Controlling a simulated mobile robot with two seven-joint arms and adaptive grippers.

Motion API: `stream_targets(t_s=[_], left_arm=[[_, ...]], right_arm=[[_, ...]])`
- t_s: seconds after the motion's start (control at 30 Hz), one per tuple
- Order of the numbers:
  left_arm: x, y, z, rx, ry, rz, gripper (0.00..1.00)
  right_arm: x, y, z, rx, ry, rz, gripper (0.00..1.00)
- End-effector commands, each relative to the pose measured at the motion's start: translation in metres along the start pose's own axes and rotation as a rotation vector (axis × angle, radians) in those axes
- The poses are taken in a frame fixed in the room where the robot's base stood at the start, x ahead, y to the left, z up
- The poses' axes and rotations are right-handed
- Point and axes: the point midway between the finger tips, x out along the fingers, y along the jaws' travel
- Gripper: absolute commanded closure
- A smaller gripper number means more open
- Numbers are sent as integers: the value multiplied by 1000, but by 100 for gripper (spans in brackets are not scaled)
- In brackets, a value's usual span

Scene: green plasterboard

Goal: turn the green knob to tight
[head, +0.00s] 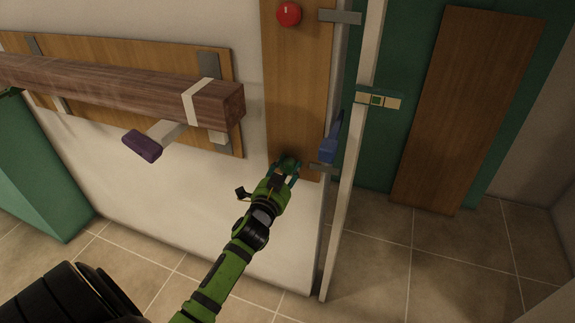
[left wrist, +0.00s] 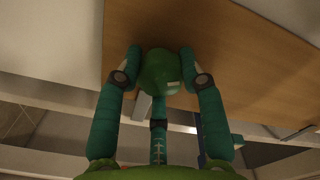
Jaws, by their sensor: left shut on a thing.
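The green knob (left wrist: 158,66) is round, with a small pale mark on its lower right side in the left wrist view. It sits at the wooden panel (head: 296,110), near the panel's lower end. My left gripper (head: 287,168) is at that spot in the head view, and its fingers hide most of the knob there. In the left wrist view the teal fingers of the left gripper (left wrist: 162,62) are shut on the knob, one on each side. My right gripper is in neither view.
A red knob (head: 289,14) with a white mark is higher on the same panel. A blue handle (head: 333,138) and a pale upright edge (head: 350,170) stand just right of my gripper. A wooden beam (head: 110,84) and a purple-ended lever (head: 143,146) are to the left.

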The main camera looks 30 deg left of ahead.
Motion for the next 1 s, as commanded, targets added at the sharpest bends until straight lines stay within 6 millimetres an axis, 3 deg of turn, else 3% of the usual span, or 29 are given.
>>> stream_targets(t_s=[0.03, 0.43, 1.0], left_arm=[[-2, 3, 7, 47, -21, 11, 93], [-2, 2, 8, 360, -20, 12, 94], [-2, 2, 9, 508, -19, 11, 93]], right_arm=[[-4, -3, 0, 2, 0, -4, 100], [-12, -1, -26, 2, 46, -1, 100], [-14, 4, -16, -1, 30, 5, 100]])
